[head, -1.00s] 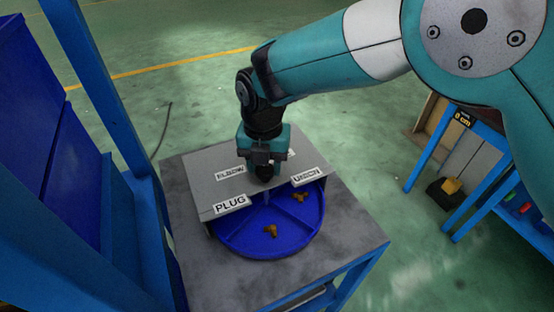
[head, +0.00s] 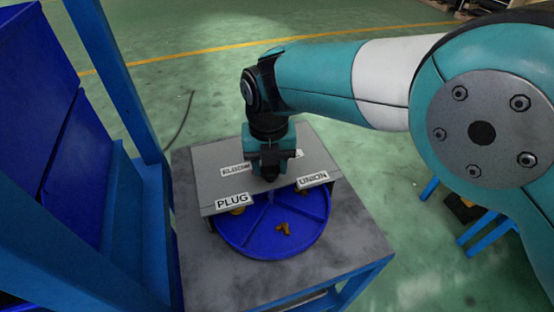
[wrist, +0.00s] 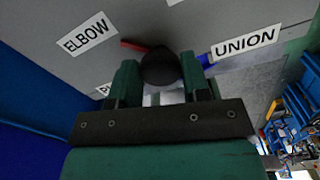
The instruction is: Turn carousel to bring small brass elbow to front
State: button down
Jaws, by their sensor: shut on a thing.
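The carousel (head: 262,243) is a round blue tray with dividers, its front part showing from under a grey cover (head: 215,188). A small brass fitting (head: 283,229) lies in the front compartment; I cannot tell for sure that it is the small elbow. A yellowish piece (head: 237,211) shows partly under the PLUG label, and another brass bit shows near the UNION label. My gripper (head: 268,176) points down above the cover. In the wrist view its fingers are shut on a dark round knob (wrist: 160,67). The rest of the tray is hidden.
The cover carries the labels PLUG (head: 232,200), UNION (head: 313,179) and ELBOW (wrist: 87,39). The carousel stands on a grey table (head: 345,232) with bare top at the right and front. A blue rack (head: 120,90) stands close on the left.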

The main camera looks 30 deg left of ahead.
dwell(0.3)
jog(key=c, duration=0.6)
grip_release()
jog(key=shift+r, duration=0.1)
jog(key=shift+w+r+b, duration=0.1)
jog(key=shift+r+b, duration=1.15)
jog(key=shift+r, duration=7.4)
jog(key=shift+d, duration=0.1)
